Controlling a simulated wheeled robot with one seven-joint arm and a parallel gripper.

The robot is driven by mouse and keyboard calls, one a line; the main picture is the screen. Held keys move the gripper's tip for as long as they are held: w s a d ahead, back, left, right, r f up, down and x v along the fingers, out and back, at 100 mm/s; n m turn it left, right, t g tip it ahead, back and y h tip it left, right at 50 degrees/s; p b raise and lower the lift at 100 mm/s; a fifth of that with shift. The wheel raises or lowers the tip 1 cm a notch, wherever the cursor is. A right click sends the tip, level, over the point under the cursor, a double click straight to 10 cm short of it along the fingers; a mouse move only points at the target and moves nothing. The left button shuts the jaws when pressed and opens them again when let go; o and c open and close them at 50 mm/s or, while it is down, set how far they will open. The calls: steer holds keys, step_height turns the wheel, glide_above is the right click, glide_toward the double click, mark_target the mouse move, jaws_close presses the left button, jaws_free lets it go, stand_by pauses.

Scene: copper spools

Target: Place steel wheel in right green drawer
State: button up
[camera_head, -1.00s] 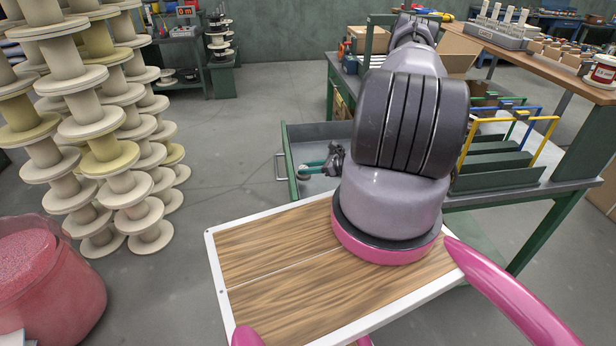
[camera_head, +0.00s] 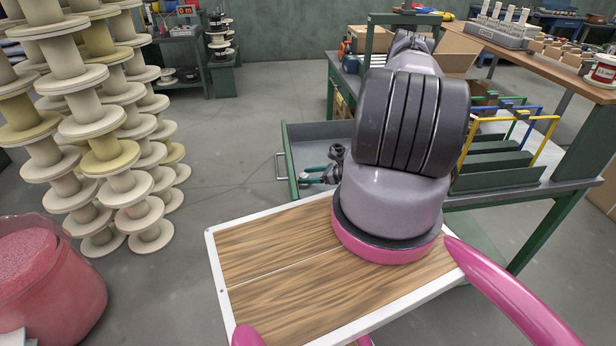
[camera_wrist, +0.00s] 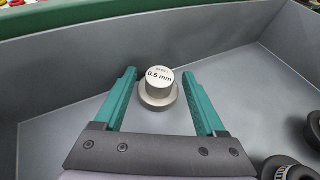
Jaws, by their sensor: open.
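The steel wheel (camera_wrist: 158,97), a small grey stepped disc marked "0.5 mm", appears to rest on the floor of the open green drawer (camera_wrist: 75,35) with its label up. My gripper (camera_wrist: 158,74) has its two teal fingers spread on either side of the wheel, with gaps to it on both sides. My arm hides much of the drawer.
Dark round parts (camera_wrist: 290,168) lie at the right of the drawer in the wrist view. A workbench (camera_head: 540,192) with coloured-handled racks stands to the right.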

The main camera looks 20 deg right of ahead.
steer(key=shift+r, duration=0.2)
steer(key=v, duration=0.7)
steer(key=shift+s+d+r, duration=0.1)
steer(key=shift+s+d, duration=0.05)
steer(key=a+r+n+g, duration=0.2)
steer(key=a+r+n, duration=0.25)
steer(key=r, duration=0.75)
steer(key=w+a+r+n+g+h, duration=0.1)
steer(key=a+r+n+g, duration=0.3)
steer(key=r, duration=0.9)
steer(key=a+r+n+g, duration=0.15)
steer(key=r+n, duration=0.35)
steer(key=r, duration=0.7)
steer(key=s+a+r+n+t+h, duration=0.2)
steer(key=s+a+r+n+h, duration=0.1)
steer(key=s+r, duration=0.8)
steer(key=s+a+r+n+t+h, duration=0.3)
steer(key=s+r+n, duration=0.3)
steer(key=s+r, duration=0.5)
steer(key=shift+a+r, duration=0.45)
steer(key=shift+a, duration=0.25)
steer(key=shift+n, duration=0.25)
